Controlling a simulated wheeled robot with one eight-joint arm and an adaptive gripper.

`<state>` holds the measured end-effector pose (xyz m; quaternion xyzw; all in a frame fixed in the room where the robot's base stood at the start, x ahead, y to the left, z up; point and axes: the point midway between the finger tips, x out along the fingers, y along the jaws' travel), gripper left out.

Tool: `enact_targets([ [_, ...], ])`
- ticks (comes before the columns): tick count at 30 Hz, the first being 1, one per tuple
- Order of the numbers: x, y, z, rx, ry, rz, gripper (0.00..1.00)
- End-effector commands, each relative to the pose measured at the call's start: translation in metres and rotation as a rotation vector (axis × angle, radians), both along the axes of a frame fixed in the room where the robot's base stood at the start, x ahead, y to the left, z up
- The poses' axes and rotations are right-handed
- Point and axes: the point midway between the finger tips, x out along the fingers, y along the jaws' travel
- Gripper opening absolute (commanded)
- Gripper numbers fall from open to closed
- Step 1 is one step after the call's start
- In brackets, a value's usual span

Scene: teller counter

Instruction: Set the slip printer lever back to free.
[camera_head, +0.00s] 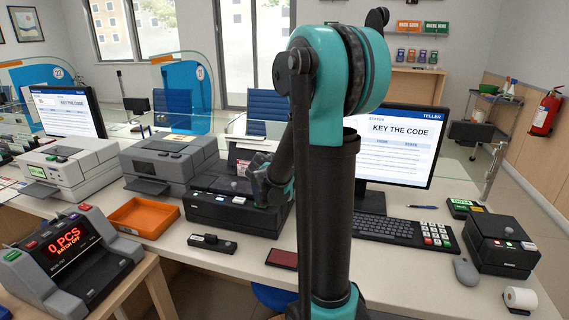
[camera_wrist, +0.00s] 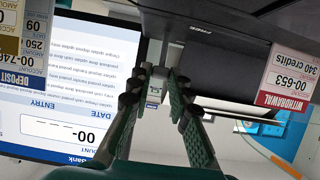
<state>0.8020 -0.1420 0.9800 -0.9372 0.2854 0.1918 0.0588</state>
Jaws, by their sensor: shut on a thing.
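The slip printer is a black box (camera_head: 228,211) on the counter, left of my arm in the head view. In the wrist view its dark body (camera_wrist: 228,62) is upside down, with a FREE mark beside the fingers. My gripper (camera_head: 264,184) is at the printer's right end; it also shows in the wrist view (camera_wrist: 165,77). Its fingers are closed around a small pale piece, which looks like the lever (camera_wrist: 167,62). The fingertips hide much of it, and its exact setting cannot be told.
A withdrawal slip (camera_wrist: 292,75) and a deposit slip (camera_wrist: 12,70) show near the fingers. An orange tray (camera_head: 143,232) and a grey printer (camera_head: 170,160) stand left. A monitor (camera_head: 408,160) and keyboard (camera_head: 400,231) stand right of my arm. The counter's front strip is partly clear.

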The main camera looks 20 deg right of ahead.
Motion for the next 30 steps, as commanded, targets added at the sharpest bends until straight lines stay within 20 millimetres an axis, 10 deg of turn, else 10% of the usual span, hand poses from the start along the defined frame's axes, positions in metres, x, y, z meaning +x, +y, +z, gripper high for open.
enact_targets([
  [26,-0.0071,0.0048,-0.0066,-0.083,-0.123,-0.001,0.0],
  [27,-0.0071,0.0048,-0.0066,-0.083,-0.123,-0.001,0.2],
  [30,-0.0071,0.0048,-0.0066,-0.083,-0.123,-0.001,0.28],
])
